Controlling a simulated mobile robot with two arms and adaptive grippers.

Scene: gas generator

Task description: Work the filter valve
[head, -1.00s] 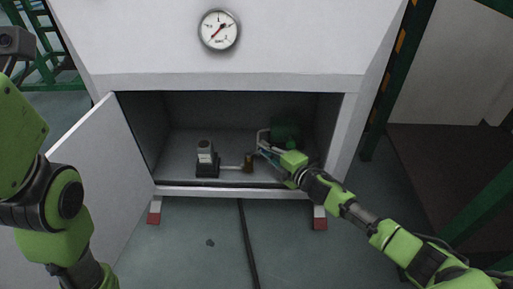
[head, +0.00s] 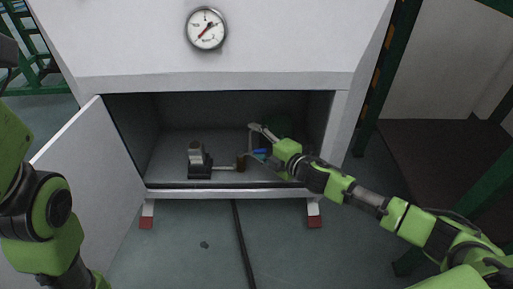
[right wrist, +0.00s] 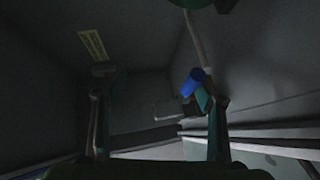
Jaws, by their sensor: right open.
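The filter valve's blue handle (head: 260,152) shows inside the open cabinet, right beside my right gripper (head: 259,140). A brownish fitting (head: 241,163) sits on the thin pipe just left of it. In the right wrist view the blue handle (right wrist: 193,82) is between the fingers of my right gripper (right wrist: 158,85), close to the right finger and well away from the left one. The fingers are spread; whether the right one touches the handle or its mount I cannot tell. My left arm shows at the left edge, but its gripper is not visible.
The cabinet (head: 215,192) has its door (head: 95,185) swung open to the left. A dark device with a grey top (head: 198,160) stands inside, left of the pipe. A gauge (head: 206,29) is above. A black cable (head: 242,240) crosses the floor.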

